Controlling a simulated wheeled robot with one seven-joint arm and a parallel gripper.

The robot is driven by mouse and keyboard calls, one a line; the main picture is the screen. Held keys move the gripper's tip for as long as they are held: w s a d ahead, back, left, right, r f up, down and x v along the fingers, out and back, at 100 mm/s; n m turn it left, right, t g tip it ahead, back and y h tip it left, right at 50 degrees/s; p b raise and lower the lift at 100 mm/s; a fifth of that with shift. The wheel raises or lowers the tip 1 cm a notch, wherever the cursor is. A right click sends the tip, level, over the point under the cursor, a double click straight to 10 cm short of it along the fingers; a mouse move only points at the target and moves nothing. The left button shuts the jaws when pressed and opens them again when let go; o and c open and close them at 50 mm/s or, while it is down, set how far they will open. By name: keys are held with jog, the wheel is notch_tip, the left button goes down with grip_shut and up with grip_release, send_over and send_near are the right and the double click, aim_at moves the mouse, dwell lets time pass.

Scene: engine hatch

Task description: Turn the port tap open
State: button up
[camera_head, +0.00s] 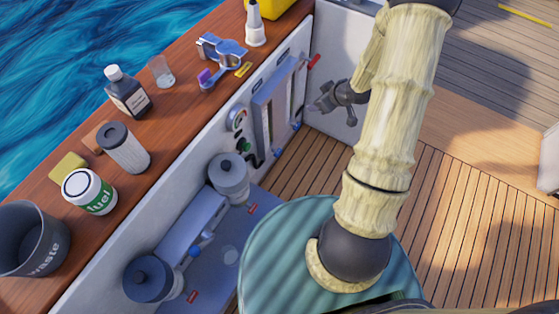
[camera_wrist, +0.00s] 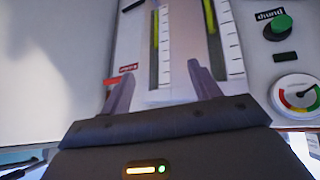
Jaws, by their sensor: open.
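A gauge panel (camera_head: 272,105) with two upright sight tubes is fixed to the pale side wall. A red lever (camera_head: 313,62) sticks out at its upper right end, and a small blue handle (camera_head: 296,125) sits at its lower right. I cannot tell which is the port tap; labels are unreadable. My gripper (camera_head: 318,98) is open and empty in front of the panel, apart from it. In the wrist view its fingers (camera_wrist: 160,88) spread before the tubes, with a red piece (camera_wrist: 110,82) beside the left finger.
A green button (camera_wrist: 281,25) and round gauge (camera_wrist: 296,95) are at the wrist view's right. Two dark-capped canisters, the nearer one (camera_head: 150,278), stand below the wall. The wooden ledge holds a bottle (camera_head: 128,92), cans and a waste bin (camera_head: 32,240).

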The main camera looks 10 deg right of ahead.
aim_at(279, 153)
jog(key=s+f+n+t+y+b, duration=0.1)
jog(key=s+f+t+y+b, duration=0.1)
jog(key=f+b, duration=0.5)
jog(key=s+f+t+y+b, duration=0.2)
jog(key=f+y+b, duration=0.3)
jog(key=f, duration=1.1)
jog(key=s+f+n+t+y+b, duration=0.1)
jog(key=s+f+y+b, duration=0.2)
jog(key=f+b, duration=0.6)
notch_tip(279, 153, down, 3)
jog(key=shift+s+a+f+n+t+b, duration=0.2)
jog(key=shift+s+n+t+b, duration=0.15)
jog(key=shift+s, duration=0.45)
jog(key=b+x, duration=0.5)
jog(key=x, duration=1.2)
jog(key=shift+w+a+r, duration=0.1)
jog(key=shift+a+r, duration=0.1)
jog(key=c, duration=1)
